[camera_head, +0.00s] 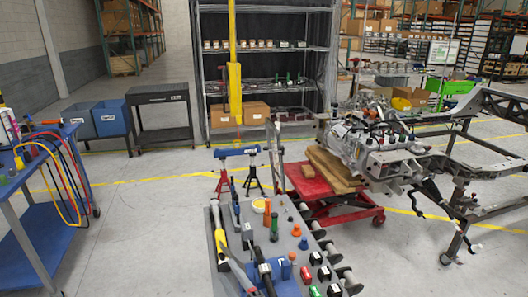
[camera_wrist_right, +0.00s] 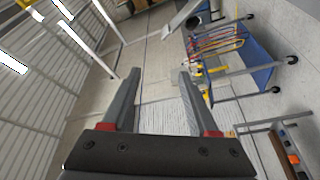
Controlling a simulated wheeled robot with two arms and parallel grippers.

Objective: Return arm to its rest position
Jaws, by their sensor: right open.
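My right gripper (camera_wrist_right: 159,75) shows clearly in the right wrist view. Its two long grey fingers, red at the base, stand wide apart. Nothing is between them, and bare floor shows beyond the tips. I cannot clearly pick this gripper out in the head view. My left gripper does not show.
A grey tool bench (camera_head: 226,288) with several tools stands at the front of the head view. A blue cart (camera_head: 40,231) with hoses is at left; it also shows in the wrist view (camera_wrist_right: 258,60). A metal chassis (camera_head: 470,171) and a red lift (camera_head: 308,188) are at right.

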